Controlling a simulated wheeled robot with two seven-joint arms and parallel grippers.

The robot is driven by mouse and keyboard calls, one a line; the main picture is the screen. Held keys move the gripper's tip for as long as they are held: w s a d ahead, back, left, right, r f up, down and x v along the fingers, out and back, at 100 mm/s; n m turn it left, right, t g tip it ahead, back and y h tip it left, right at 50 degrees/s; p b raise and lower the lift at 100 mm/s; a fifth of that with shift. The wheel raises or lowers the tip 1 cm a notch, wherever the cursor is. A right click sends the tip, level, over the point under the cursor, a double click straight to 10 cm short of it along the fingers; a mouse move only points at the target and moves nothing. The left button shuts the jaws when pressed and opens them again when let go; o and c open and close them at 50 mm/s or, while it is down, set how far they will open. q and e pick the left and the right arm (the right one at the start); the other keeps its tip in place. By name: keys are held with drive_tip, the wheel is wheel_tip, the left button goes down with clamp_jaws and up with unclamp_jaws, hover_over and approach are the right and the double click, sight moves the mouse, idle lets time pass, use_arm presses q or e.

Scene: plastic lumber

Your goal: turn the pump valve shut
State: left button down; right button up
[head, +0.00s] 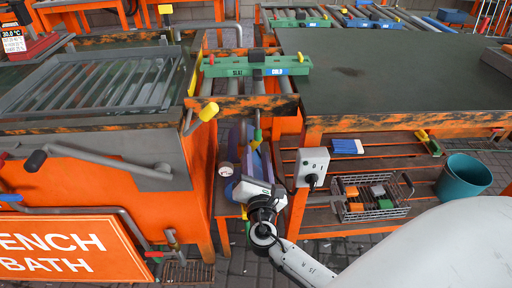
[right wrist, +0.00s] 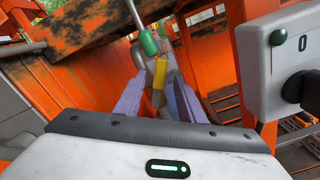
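My right gripper (head: 256,150) reaches low into the gap between the orange bath and the dark-topped table. In the right wrist view its two lavender fingers (right wrist: 160,92) are apart. A yellow lever (right wrist: 160,77), which looks like the valve handle, stands between them near the tips; I cannot tell whether either finger touches it. A green grip (right wrist: 148,43) on a metal rod is just above the lever. A round white gauge (head: 226,169) shows left of the gripper in the head view. The pump body is mostly hidden by the gripper. My left gripper is not in view.
A grey switch box (head: 312,167) stands close to the right of the gripper, also large in the wrist view (right wrist: 283,60). A yellow-tipped handle (head: 208,112) juts from the bath at left. A wire basket (head: 372,198) and a teal bucket (head: 463,180) are at right.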

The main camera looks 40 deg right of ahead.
sight(256, 145)
drive_tip(key=shift+x, duration=2.25)
drive_tip(key=shift+s, duration=0.1)
clamp_jaws()
